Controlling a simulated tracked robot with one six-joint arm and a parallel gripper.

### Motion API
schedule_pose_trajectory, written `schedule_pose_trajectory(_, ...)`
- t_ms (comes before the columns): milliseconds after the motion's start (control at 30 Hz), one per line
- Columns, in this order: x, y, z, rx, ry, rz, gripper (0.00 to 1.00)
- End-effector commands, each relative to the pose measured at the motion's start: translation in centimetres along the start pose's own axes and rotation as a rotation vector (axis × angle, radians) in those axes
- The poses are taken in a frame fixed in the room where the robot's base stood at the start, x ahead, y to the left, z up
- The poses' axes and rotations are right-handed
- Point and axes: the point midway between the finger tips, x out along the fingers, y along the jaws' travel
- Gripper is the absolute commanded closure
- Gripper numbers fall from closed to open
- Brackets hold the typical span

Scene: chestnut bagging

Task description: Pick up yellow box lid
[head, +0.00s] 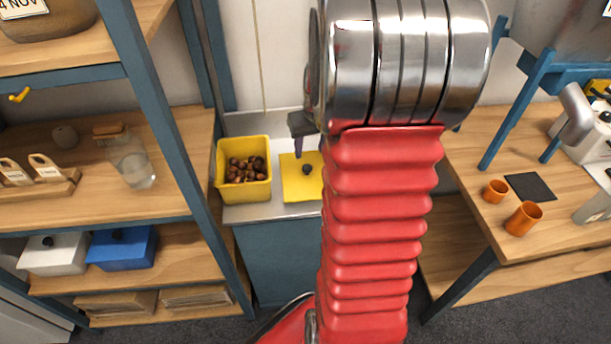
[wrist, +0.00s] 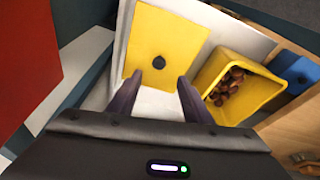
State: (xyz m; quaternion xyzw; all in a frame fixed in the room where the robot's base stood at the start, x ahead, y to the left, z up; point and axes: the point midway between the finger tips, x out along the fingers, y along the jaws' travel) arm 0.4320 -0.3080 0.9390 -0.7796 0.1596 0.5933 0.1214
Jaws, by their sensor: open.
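The yellow box lid (head: 297,183) is a flat yellow square with a dark round knob, lying on the light counter. It also shows in the wrist view (wrist: 178,38), with its knob at its lower middle. The yellow box (head: 222,170) stands open beside it on the left, holding several chestnuts; in the wrist view the box (wrist: 254,102) is to the right of the lid. My gripper (wrist: 172,80) is open and empty, its two dark fingers apart near the knob. In the head view my gripper (head: 298,150) is partly hidden behind my red arm.
The counter (head: 245,212) is narrow, between a shelf on the left and a wooden table (head: 464,200) on the right. Shelves hold a glass jar (head: 132,165), a white box (head: 52,258) and a blue box (head: 122,250). Orange cups (head: 523,218) stand on the table.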

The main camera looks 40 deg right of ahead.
Motion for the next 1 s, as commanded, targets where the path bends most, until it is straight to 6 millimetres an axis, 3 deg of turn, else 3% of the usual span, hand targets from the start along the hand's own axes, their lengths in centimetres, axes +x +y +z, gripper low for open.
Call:
schedule_pose_trajectory(367,4.7,0.0,0.0,0.001,-0.001,-0.001,0.55)
schedule_pose_trajectory(833,5.2,0.0,0.0,0.001,0.000,0.000,0.55)
schedule_pose_trajectory(1000,6.6,0.1,-0.1,0.000,-0.002,0.000,0.55)
